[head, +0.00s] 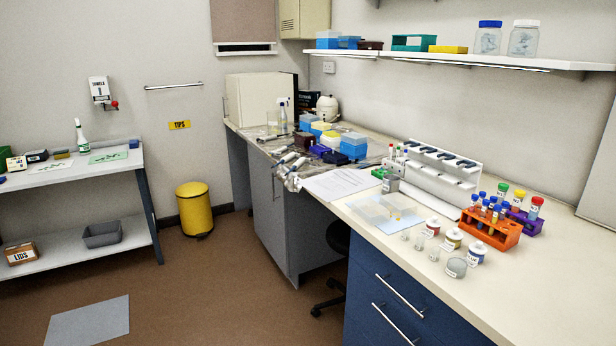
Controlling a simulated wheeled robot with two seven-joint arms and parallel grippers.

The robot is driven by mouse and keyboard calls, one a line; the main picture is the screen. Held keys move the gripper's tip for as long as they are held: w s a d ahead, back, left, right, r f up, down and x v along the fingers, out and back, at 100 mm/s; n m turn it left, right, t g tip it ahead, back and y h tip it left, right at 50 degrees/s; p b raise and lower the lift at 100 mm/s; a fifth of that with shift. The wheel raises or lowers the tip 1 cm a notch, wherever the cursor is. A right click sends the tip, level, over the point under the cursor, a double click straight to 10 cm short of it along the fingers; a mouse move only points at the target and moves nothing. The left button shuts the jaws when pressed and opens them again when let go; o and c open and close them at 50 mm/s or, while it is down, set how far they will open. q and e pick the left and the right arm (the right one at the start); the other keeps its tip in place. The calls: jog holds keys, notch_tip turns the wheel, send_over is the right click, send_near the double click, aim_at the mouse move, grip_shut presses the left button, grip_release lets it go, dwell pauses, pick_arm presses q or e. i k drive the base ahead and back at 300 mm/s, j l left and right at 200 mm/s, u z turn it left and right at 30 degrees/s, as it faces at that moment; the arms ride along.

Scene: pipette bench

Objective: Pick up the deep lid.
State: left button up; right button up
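I cannot single out a deep lid for certain at this distance. A cardboard box marked LIDS (22,253) sits on the lower shelf of the side table at the left; its contents are not visible. A clear, flat, lid-like tray (383,213) lies on the bench near the front edge, with small yellow bits at its right side. A short grey-lidded tub (456,268) stands at the bench's front edge beside several small jars and clear cups. Neither of my grippers is in view.
An orange tube rack (487,232) and a white pipette stand (433,170) stand behind the jars. Pipettes, tip boxes and papers (341,184) crowd the bench further left. A yellow bin (195,210), a grey floor mat (88,321) and a dark chair (334,280) occupy the floor.

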aim_at(372, 213)
jog(key=i+u, duration=0.4)
jog(key=i, duration=0.95)
jog(key=i+l+z, duration=0.1)
jog(key=i+z, duration=0.5)
jog(key=z, duration=0.2)
jog(key=i+z, duration=0.7)
jog(key=k, duration=0.05)
